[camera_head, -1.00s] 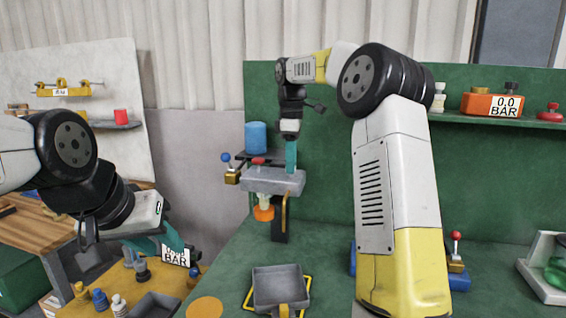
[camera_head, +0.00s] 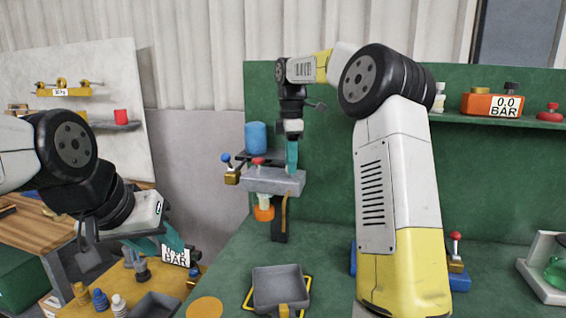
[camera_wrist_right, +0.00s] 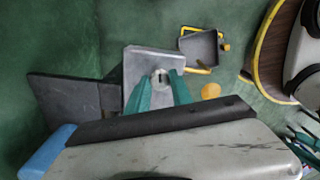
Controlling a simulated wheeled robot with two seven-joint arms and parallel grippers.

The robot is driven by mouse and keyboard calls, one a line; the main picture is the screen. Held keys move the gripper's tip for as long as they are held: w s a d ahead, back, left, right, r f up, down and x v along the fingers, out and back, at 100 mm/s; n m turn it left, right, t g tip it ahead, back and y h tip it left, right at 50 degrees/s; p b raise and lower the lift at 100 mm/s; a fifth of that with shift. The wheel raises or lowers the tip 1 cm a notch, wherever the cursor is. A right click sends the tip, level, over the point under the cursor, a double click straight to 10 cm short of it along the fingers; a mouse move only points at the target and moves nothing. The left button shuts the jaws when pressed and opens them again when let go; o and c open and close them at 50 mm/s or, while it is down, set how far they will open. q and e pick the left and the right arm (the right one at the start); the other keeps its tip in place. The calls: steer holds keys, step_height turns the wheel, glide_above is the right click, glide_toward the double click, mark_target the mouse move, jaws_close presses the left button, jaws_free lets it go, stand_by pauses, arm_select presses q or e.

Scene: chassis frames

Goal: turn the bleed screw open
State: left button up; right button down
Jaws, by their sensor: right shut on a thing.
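The bleed screw (camera_wrist_right: 161,76) is a small round metal head with a dark slot, on top of the grey block (camera_wrist_right: 138,62). In the head view the grey block (camera_head: 268,183) stands out from the green panel, with a red knob near its top. My right gripper (camera_head: 291,170) points down onto the block's right part. In the right wrist view its two teal fingers are on either side of the screw, shut on it. My left gripper (camera_head: 180,245) hangs at lower left by a "BAR" display, apart from the block; its finger gap is unclear.
A grey tray (camera_head: 278,288) with a yellow edge sits on the green bench below the block. A blue cylinder (camera_head: 256,138) stands on a dark shelf behind it. An orange gauge (camera_head: 490,105) reads 0.0 BAR. Small bottles (camera_head: 100,299) stand at lower left.

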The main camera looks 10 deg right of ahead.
steer(key=c, duration=1.1)
jaws_free()
steer(key=shift+c, duration=0.2)
step_height(320, 180, up, 7)
steer(key=shift+r, duration=0.45)
